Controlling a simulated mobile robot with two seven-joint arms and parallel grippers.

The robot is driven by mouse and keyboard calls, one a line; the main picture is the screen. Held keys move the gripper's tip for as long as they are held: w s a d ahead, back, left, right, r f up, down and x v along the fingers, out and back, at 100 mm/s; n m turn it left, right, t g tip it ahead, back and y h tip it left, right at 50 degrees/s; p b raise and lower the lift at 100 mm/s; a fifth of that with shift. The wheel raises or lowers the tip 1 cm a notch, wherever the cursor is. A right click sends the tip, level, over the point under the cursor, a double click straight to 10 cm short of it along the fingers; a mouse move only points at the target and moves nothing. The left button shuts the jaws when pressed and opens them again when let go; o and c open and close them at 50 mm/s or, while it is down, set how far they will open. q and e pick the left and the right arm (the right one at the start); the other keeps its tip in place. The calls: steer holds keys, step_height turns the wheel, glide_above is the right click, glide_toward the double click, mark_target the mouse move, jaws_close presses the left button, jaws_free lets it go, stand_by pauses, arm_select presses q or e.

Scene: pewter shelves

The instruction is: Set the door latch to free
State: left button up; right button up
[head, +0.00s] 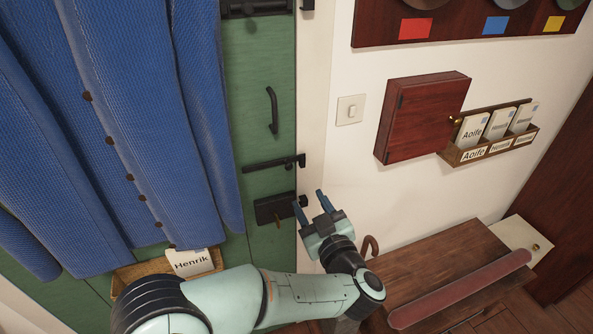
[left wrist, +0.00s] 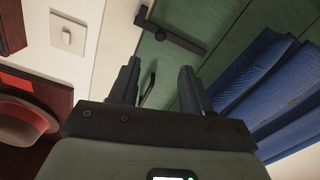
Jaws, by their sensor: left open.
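The green door (head: 262,70) carries a black latch box (head: 270,209) low near its right edge, with a small brass lever (head: 278,221) on it. A flat black bar latch (head: 268,164) crosses the door above the box, and it also shows in the left wrist view (left wrist: 178,37). My left gripper (head: 309,200) is open and empty, just right of the latch box by the door frame. One finger overlaps the box's right end in the head view; I cannot tell whether they touch. The lever's exact setting is too small to read. My right gripper is out of view.
A curved black pull handle (head: 272,110) sits above the bar. Blue coats (head: 150,110) hang over the door's left part, above a basket with a Henrik card (head: 190,262). A wooden bench (head: 440,265) stands at right; a red cabinet (head: 423,115) hangs on the wall.

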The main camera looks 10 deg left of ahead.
mark_target(289, 168)
arm_select(q)
steer(key=p+x, duration=0.2)
steer(key=x, duration=1)
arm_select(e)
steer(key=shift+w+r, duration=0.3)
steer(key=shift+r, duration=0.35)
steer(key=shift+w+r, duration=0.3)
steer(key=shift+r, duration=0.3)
arm_select(q)
jaws_close()
